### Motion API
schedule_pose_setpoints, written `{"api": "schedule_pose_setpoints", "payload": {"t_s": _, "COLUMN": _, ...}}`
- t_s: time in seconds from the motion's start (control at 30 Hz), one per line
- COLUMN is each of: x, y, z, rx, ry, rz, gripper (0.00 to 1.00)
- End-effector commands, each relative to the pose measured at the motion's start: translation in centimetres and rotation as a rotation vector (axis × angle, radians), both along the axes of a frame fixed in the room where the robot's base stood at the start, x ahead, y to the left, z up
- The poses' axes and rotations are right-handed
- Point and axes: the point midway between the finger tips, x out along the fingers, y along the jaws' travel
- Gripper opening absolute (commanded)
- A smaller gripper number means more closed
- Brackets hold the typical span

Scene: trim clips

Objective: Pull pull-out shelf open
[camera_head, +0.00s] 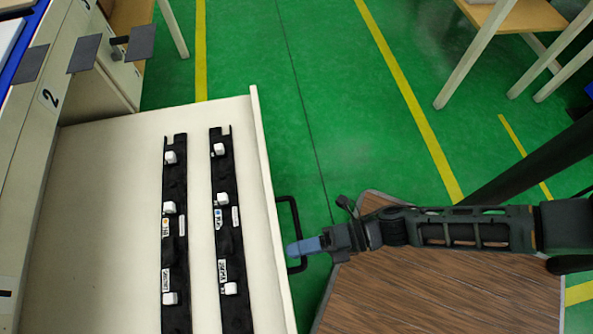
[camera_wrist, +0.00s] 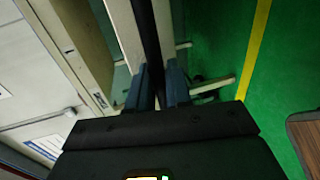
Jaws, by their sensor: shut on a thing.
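The pull-out shelf (camera_head: 100,200) is a cream drawer that stands well out from the cabinet on the left in the head view. Two black trim strips with white clips lie in it, the left strip (camera_head: 175,230) and the right strip (camera_head: 227,250). A black bar handle (camera_head: 293,222) is on its front panel (camera_head: 268,200). My gripper (camera_head: 300,247) has blue fingertips and is shut on the handle. In the wrist view the dark handle bar (camera_wrist: 150,45) runs between the fingers of my gripper (camera_wrist: 158,88). The fingertips partly hide the handle's lower part.
The cabinet front (camera_head: 35,110) has a label "2" and dark grey tabs. A brown wood-grain surface (camera_head: 440,290) lies under my arm. A wooden table (camera_head: 520,15) stands at the upper right. Green floor (camera_head: 320,100) with yellow lines is clear beyond the shelf.

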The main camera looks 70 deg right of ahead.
Motion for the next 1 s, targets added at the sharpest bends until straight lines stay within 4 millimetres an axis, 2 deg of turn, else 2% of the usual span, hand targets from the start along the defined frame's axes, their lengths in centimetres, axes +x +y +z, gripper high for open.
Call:
{"api": "schedule_pose_setpoints", "payload": {"t_s": 0.2, "x": -0.5, "y": -0.4, "z": -0.1, "rx": -0.004, "ry": 0.008, "rz": -0.002, "gripper": 0.00}}
{"api": "schedule_pose_setpoints", "payload": {"t_s": 0.23, "x": -0.5, "y": -0.4, "z": -0.1, "rx": -0.004, "ry": 0.009, "rz": -0.002, "gripper": 0.21}}
{"api": "schedule_pose_setpoints", "payload": {"t_s": 0.4, "x": -0.4, "y": -0.3, "z": -0.1, "rx": -0.004, "ry": 0.007, "rz": -0.002, "gripper": 0.36}}
{"api": "schedule_pose_setpoints", "payload": {"t_s": 0.7, "x": -0.7, "y": -0.5, "z": 0.0, "rx": -0.003, "ry": 0.006, "rz": -0.002, "gripper": 0.36}}
{"api": "schedule_pose_setpoints", "payload": {"t_s": 1.0, "x": -4.4, "y": -3.0, "z": 0.9, "rx": -0.004, "ry": 0.008, "rz": -0.003, "gripper": 0.36}}
